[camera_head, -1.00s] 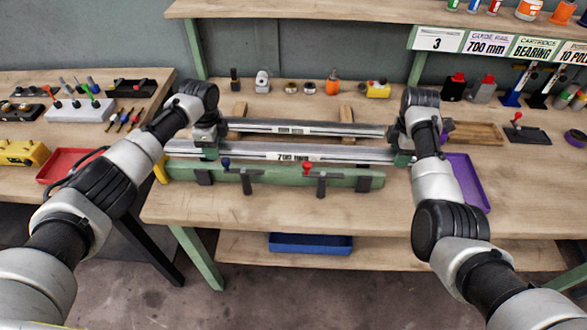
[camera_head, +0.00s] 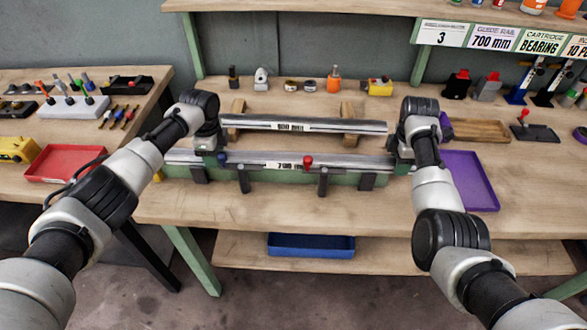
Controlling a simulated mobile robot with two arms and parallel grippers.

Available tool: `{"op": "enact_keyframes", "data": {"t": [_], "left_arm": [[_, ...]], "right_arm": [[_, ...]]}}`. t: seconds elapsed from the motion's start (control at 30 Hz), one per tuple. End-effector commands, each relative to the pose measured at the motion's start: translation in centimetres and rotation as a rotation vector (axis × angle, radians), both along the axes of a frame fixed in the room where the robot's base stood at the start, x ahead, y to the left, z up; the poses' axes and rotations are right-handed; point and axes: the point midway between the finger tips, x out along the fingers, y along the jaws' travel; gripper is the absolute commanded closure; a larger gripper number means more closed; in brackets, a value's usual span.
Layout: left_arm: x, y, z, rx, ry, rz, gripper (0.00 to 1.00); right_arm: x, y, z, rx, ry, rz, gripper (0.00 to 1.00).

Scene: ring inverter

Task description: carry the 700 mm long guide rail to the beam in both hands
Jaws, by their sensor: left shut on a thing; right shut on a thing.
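The guide rail (camera_head: 262,160), a long silver bar labelled 700 mm, runs level across the middle of the bench in both hands. My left gripper (camera_head: 208,148) is shut on it near its left end. My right gripper (camera_head: 400,158) is shut on it near its right end. Whether the rail touches the beam, I cannot tell. Clamps with a blue knob (camera_head: 222,158) and a red knob (camera_head: 308,162) stand at the beam's front, overlapping the rail in view.
Another silver rail (camera_head: 345,127) rests on wooden blocks (camera_head: 348,110) behind. A purple tray (camera_head: 470,182) lies right of the beam, a red tray (camera_head: 60,164) on the left bench. A blue bin (camera_head: 310,245) sits on the lower shelf.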

Motion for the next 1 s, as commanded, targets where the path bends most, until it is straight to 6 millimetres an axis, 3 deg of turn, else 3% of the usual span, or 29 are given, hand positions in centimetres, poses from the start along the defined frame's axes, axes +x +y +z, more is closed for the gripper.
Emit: {"op": "enact_keyframes", "data": {"t": [0.07,0.1,0.23,0.63,1.0], "left_arm": [[0.1,0.0,-0.5,0.000,-0.004,0.002,1.00],[0.0,0.1,-0.4,0.001,-0.001,0.002,0.53],[0.0,0.1,-0.4,0.001,0.000,0.002,0.33],[0.1,0.0,0.6,-0.001,-0.002,0.000,0.32],[0.1,0.0,8.0,0.000,-0.004,0.000,0.32]], "right_arm": [[0.1,-0.1,-0.5,-0.001,-0.004,-0.001,1.00],[0.0,-0.1,-0.4,-0.001,0.000,-0.001,0.53],[0.0,-0.1,-0.4,-0.001,0.000,-0.001,0.33],[0.0,0.0,-0.4,0.000,0.000,0.000,0.32],[0.0,0.0,-0.4,0.000,0.000,0.000,0.32]]}}
